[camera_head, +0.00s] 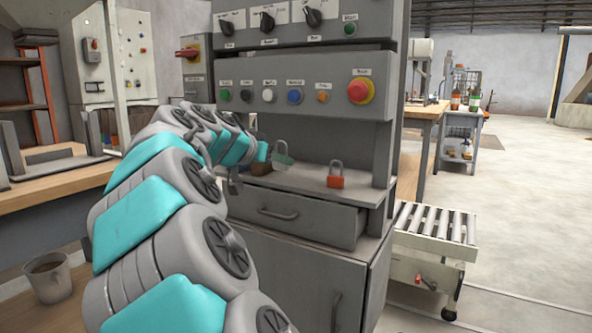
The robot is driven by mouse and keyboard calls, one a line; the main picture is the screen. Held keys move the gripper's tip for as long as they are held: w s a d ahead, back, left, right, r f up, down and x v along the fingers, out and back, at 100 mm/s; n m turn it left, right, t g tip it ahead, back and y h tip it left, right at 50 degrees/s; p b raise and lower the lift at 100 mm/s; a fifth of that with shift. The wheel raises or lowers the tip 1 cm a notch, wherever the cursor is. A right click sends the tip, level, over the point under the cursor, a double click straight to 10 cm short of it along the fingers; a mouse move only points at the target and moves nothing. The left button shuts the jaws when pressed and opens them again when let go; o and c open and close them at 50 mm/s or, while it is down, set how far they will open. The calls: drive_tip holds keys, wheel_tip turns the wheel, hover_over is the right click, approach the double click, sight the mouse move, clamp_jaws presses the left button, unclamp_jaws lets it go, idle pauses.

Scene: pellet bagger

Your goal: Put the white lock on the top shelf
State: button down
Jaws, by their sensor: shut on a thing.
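My arm reaches from the lower left to the control cabinet, and my gripper (234,183) is small and partly covered by the arm at the left end of the grey ledge. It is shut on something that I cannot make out. No clearly white lock shows. A pale green padlock (281,159) stands on the grey ledge (305,180), just right of my gripper. A dark brown padlock (261,167) is beside it, partly hidden by the arm. A red padlock (335,180) stands upright further right. I cannot tell which surface is the top shelf.
A panel with buttons and a red emergency stop (360,90) overhangs the ledge. A closed drawer (300,219) is below. A roller conveyor (432,222) stands at the right, a wooden bench (45,203) at the left. The floor at the far right is clear.

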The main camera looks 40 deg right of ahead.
hover_over(287, 175)
drive_tip(key=shift+s+a+f+p, duration=0.15)
drive_tip(key=shift+f+p, duration=0.15)
drive_tip(key=shift+f, duration=0.35)
drive_tip(key=shift+w+d, duration=0.2)
drive_tip(key=shift+d, duration=0.05)
drive_tip(key=shift+f, duration=1.75)
drive_tip(key=shift+f+b, duration=0.15)
drive_tip(key=shift+b, duration=0.25)
drive_tip(key=shift+c, duration=1.5)
unclamp_jaws()
drive_tip(key=shift+a+r, duration=0.1)
drive_tip(key=shift+r, duration=0.15)
drive_tip(key=v, duration=1.1)
drive_tip(key=shift+s+a, duration=0.25)
